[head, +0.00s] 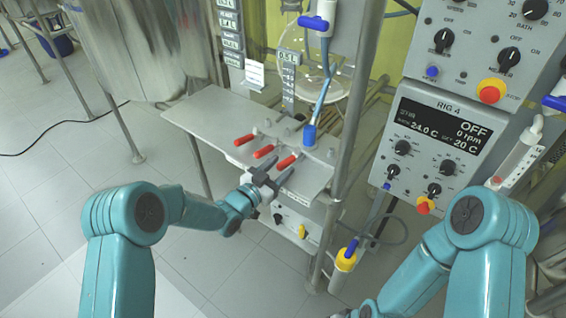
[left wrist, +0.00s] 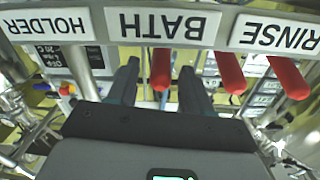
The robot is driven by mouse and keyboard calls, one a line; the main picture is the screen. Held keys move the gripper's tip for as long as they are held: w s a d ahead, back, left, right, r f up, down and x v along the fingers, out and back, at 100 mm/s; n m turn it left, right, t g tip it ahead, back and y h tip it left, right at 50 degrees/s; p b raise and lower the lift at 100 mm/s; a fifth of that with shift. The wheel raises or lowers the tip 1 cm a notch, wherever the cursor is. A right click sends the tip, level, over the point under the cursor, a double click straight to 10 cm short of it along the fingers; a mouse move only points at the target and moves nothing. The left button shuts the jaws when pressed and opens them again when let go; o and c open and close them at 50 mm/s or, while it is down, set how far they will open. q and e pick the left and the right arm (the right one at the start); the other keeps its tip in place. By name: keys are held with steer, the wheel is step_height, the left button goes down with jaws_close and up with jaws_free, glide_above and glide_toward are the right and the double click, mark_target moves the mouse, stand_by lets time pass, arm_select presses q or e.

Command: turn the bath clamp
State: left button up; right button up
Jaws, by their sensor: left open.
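My left gripper (head: 279,170) is open at the shelf's front edge. In the left wrist view its two fingers stand on either side of the bath clamp's red handle, with a gap to each side. Whether the fingertips reach past the handle's end is hard to tell. My right arm is in the head view, but its gripper is out of sight.
The other red handles (head: 264,151) (head: 244,140) stand close to the left. A blue hose fitting (head: 310,134) stands on the shelf behind. A steel post (head: 352,120) rises just right of it. The RIG 4 control panel (head: 435,140) is farther right. Open floor lies left.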

mark_target(290, 158)
arm_select(q)
steer(key=shift+x, duration=1)
steer(key=shift+c, duration=0.3)
jaws_close()
